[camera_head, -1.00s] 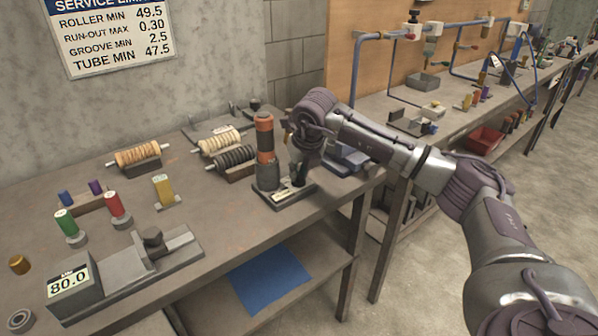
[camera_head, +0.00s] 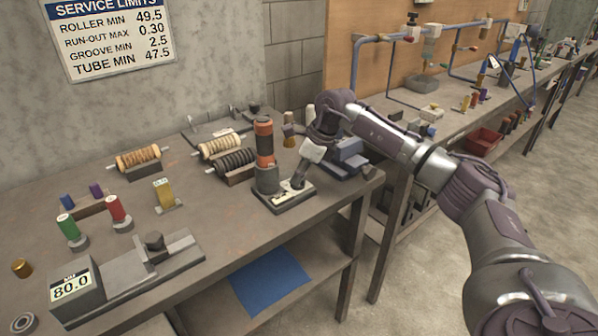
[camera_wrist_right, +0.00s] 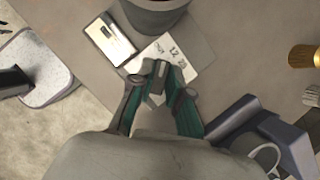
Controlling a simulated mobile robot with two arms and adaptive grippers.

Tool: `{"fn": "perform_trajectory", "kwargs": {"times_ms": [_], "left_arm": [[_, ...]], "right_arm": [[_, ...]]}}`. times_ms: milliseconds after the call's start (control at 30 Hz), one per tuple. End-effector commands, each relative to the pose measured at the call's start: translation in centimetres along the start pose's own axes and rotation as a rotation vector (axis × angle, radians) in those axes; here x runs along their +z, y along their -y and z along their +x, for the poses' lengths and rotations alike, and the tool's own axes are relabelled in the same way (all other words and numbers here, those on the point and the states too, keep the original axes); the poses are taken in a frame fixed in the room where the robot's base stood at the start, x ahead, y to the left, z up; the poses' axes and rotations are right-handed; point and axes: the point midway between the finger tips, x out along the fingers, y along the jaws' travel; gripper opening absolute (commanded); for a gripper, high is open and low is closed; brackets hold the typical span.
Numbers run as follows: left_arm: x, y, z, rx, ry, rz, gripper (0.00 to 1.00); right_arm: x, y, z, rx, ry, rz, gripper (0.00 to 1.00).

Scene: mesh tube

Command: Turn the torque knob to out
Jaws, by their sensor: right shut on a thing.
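The grey torque knob (camera_wrist_right: 153,97) is small and sits on the base plate of a driver stand (camera_head: 265,181), by a white dial label (camera_wrist_right: 178,55) with printed numbers. An orange and black upright tool (camera_head: 265,140) stands in the cup of the stand. My right gripper (camera_head: 297,185) reaches down to the plate, tilted, just right of the tool. In the wrist view, the teal-padded fingers of my right gripper (camera_wrist_right: 158,92) are shut on the knob. The fingers hide much of it, and I cannot tell which mark it points at. My left gripper is not in view.
Rollers on cradles (camera_head: 233,161) stand left of the stand. A blue-grey device (camera_head: 350,158) is close on the right, and a brass-coloured brush-like tool (camera_head: 289,136) is behind. A gauge with an 80.0 display (camera_head: 73,288) is at the front left.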

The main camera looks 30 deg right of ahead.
Motion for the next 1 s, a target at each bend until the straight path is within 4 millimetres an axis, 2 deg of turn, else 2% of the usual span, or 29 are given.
{"fn": "perform_trajectory", "kwargs": {"times_ms": [200,500,1000], "left_arm": [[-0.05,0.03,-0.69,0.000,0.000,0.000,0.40],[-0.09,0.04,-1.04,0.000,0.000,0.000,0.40],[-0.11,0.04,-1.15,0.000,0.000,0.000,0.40]], "right_arm": [[0.14,0.17,-0.21,0.068,0.002,-0.167,0.00],[0.09,0.22,-0.13,0.134,0.000,-0.329,0.00],[0.09,0.24,-0.12,0.161,0.000,-0.400,0.00]]}}
